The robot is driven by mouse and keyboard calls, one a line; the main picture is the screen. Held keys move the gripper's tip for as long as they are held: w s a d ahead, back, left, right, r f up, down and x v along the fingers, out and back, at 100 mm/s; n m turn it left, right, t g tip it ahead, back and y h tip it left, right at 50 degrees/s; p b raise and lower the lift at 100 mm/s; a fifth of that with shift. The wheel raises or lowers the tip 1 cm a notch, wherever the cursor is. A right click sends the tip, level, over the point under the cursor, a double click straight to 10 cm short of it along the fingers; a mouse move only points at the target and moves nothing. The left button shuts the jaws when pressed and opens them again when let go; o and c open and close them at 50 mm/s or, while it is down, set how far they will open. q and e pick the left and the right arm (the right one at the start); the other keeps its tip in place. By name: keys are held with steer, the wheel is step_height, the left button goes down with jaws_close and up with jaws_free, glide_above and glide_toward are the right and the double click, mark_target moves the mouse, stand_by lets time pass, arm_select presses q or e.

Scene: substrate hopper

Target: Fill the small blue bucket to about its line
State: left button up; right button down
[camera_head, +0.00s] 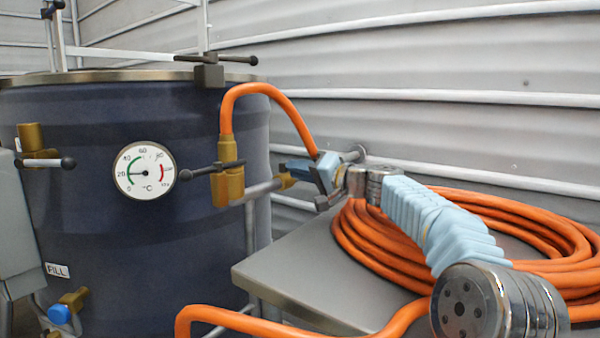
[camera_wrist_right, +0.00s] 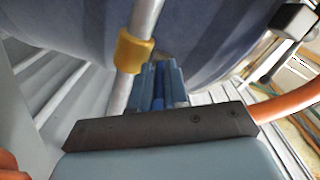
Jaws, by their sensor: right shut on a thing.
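The small blue bucket does not show in either view. A dark blue tank (camera_head: 70,210) with a round dial gauge (camera_head: 145,171) stands at left. A grey pipe (camera_head: 258,192) comes from its brass fitting (camera_head: 228,185) and carries a brass collar (camera_head: 287,181), also seen in the right wrist view (camera_wrist_right: 130,50). My right gripper (camera_head: 318,172) is beside that collar, above the table's left side. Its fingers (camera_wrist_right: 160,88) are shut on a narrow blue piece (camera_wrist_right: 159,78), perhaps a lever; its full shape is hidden. My left gripper is not in view.
An orange hose (camera_head: 262,90) arches from the brass fitting. Its thick coil (camera_head: 375,245) lies on the grey table (camera_head: 275,270), behind and under my right arm. A brass tap with a blue knob (camera_head: 59,314) sits low left, near a FILL label (camera_head: 57,270). A corrugated wall stands behind.

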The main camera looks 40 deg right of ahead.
steer(key=shift+a+m+t+h+b, duration=0.1)
steer(key=shift+a+m+h+b, duration=0.2)
steer(key=shift+m+h+b, duration=0.55)
steer(key=shift+a+m+t+h+b, duration=0.2)
steer(key=shift+m+h, duration=0.35)
steer(key=shift+h, duration=0.75)
steer(key=shift+a+m+h+b, duration=0.4)
steer(key=shift+m+h, duration=0.3)
steer(key=shift+h, duration=0.35)
steer(key=c, duration=1.1)
jaws_free()
steer(key=shift+s, duration=0.1)
steer(key=s+b, duration=0.1)
steer(key=s, duration=0.3)
steer(key=s+b, duration=0.1)
steer(key=s, duration=0.4)
steer(key=s+a+b, duration=0.1)
steer(key=s, duration=0.3)
steer(key=shift+s+a+b, duration=0.1)
steer(key=shift+s+b, duration=0.25)
